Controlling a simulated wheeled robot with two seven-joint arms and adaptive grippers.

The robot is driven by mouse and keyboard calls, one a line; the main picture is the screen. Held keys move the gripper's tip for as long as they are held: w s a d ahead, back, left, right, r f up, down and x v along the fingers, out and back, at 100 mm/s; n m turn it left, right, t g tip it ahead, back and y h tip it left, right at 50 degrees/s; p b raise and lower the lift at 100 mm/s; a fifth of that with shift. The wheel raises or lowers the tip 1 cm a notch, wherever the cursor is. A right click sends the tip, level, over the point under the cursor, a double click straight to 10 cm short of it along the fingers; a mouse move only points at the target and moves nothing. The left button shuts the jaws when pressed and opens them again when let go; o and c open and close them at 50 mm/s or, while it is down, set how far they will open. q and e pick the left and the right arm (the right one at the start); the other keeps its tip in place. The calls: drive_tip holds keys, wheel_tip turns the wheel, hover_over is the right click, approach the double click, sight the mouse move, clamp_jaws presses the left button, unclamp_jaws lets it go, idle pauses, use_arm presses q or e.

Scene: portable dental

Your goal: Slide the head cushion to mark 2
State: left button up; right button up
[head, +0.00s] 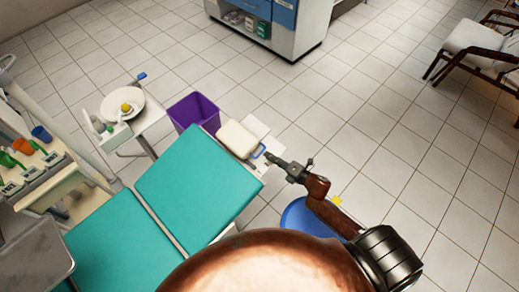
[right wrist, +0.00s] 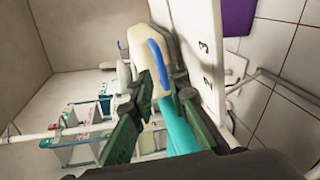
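The cream head cushion (head: 237,138) sits at the far end of the teal dental chair (head: 200,180), on a white plate (head: 268,166). A blue handle (head: 258,151) is on the cushion's near right side. My right gripper (head: 272,157) is beside the handle. In the right wrist view its fingers (right wrist: 162,84) are apart, with the handle's lower end between or just beyond them; contact cannot be told. My left gripper is out of view.
A purple bin (head: 194,110) stands just behind the chair's head end. A blue round stool (head: 310,218) is under my right arm. A round bowl unit (head: 122,104) and a tool cart (head: 40,170) stand to the left.

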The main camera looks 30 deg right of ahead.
sight(262, 151)
drive_tip(key=x, duration=0.4)
drive_tip(key=shift+w+f+b, duration=0.1)
drive_tip(key=shift+f+b, duration=0.05)
drive_tip(key=shift+b, duration=0.15)
drive_tip(key=shift+w+f, duration=0.1)
drive_tip(key=shift+w, duration=0.25)
drive_tip(key=shift+w+a, duration=0.2)
drive_tip(key=shift+w, duration=0.2)
drive_tip(key=c, duration=0.3)
clamp_jaws()
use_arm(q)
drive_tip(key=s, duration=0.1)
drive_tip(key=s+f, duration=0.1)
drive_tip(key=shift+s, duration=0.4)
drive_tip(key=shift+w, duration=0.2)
